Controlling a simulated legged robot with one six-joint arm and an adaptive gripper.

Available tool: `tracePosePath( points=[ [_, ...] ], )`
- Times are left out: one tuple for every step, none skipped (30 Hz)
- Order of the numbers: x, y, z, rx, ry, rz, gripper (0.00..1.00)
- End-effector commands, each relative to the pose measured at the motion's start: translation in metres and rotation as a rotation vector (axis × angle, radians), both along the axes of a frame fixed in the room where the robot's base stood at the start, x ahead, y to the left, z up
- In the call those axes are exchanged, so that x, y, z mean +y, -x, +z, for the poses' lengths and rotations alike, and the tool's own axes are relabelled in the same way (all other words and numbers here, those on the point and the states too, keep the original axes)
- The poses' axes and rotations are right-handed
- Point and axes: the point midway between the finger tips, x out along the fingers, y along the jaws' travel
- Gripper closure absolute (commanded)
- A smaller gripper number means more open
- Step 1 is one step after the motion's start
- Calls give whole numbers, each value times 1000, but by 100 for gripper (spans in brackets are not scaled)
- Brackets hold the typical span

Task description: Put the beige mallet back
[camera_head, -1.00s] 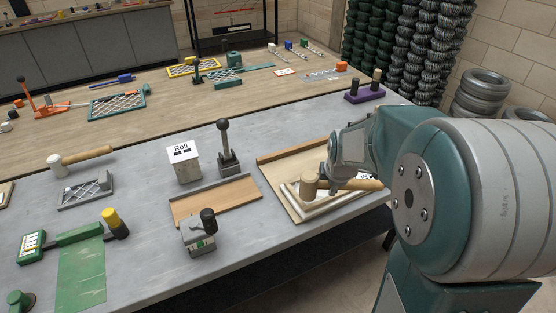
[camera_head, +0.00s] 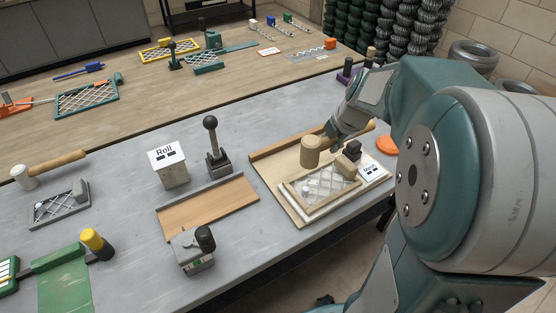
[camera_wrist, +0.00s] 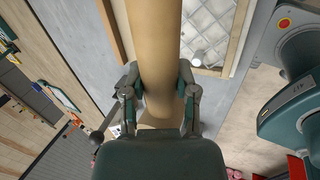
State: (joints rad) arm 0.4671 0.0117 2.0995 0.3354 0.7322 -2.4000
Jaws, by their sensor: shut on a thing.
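The beige mallet has a short round head (camera_head: 311,153) and a wooden handle (camera_head: 362,127). My gripper (camera_head: 338,135) is shut on the handle and holds the mallet above the light wooden board (camera_head: 264,180). In the wrist view the handle (camera_wrist: 154,45) runs between the two fingers of my gripper (camera_wrist: 160,88). The mallet's head hides part of the board's back side. On the board lies a wooden frame with wire mesh (camera_head: 322,187), with a small dark-topped clamp-like piece (camera_head: 349,156) at its right corner.
A white-headed mallet (camera_head: 24,177) lies at the far left. A "Roll" box (camera_head: 169,165), an upright lever (camera_head: 213,140), a wooden plate (camera_head: 210,206) and a grey block with a black knob (camera_head: 194,250) stand left of the board. An orange disc (camera_head: 387,145) lies right of it.

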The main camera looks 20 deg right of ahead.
Motion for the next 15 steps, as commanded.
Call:
tracePosePath(
  points=[
    [3,-7,-4,1,-1,4,100],
    [5,-13,-7,1,-1,3,100],
    [8,-20,-10,1,-1,5,100],
    [10,-26,-13,2,-2,5,100],
    [12,-32,-16,2,0,4,100],
    [15,-40,-20,2,0,5,100],
    [17,-46,-23,2,-1,4,100],
    [18,-52,-25,2,0,4,100],
    [22,-60,-29,2,0,4,100],
    [24,-66,-32,2,0,4,100],
    [26,-72,-35,2,0,4,100],
    [29,-79,-38,2,0,4,100],
    [31,-85,-41,1,-1,3,100],
    [31,-88,-48,2,-1,2,100],
    [33,-93,-55,4,-2,2,100]
  ],
)
